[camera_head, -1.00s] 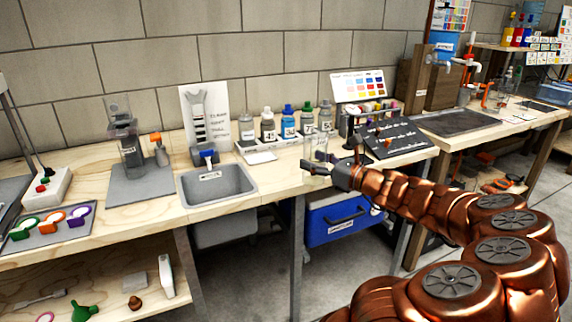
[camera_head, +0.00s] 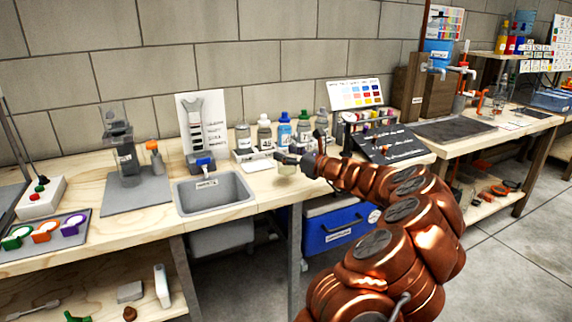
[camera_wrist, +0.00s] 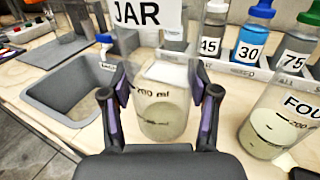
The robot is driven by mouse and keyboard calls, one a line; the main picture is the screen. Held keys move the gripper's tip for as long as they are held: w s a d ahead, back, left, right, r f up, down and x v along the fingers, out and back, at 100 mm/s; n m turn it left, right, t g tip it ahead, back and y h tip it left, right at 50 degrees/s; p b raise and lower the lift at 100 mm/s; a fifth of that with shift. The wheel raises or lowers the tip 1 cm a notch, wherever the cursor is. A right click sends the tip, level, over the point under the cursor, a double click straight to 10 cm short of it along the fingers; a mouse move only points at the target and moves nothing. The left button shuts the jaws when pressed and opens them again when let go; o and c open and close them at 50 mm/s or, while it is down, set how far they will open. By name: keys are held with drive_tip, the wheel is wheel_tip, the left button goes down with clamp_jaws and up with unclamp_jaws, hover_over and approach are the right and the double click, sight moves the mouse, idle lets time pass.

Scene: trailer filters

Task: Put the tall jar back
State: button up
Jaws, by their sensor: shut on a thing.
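The tall clear jar (camera_wrist: 162,95) has a white label reading "JAR" and a "200 ml" mark, with cloudy liquid low inside. My gripper (camera_wrist: 160,108) is shut on the jar, one finger on each side, in the wrist view. In the head view my gripper (camera_head: 288,162) is over the bench, right of the sink and in front of the bottle row. The jar (camera_head: 287,168) is small and partly hidden there. The jar looks roughly upright. Whether its base touches the bench is unclear.
The grey sink (camera_head: 213,192) lies left of my gripper. Numbered bottles (camera_head: 284,132) stand in a rack behind it. Another marked jar (camera_wrist: 280,115) is close on the right in the wrist view. A dark sloped board (camera_head: 390,146) lies to the right. A white card (camera_head: 201,122) stands behind the sink.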

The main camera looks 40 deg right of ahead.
drive_tip(key=shift+w+d, duration=0.15)
drive_tip(key=shift+w, duration=0.2)
drive_tip(key=shift+w+f, duration=0.15)
drive_tip(key=shift+f, duration=0.2)
wheel_tip(320, 180, down, 3)
drive_tip(key=shift+b, duration=0.45)
drive_tip(key=o, duration=1.6)
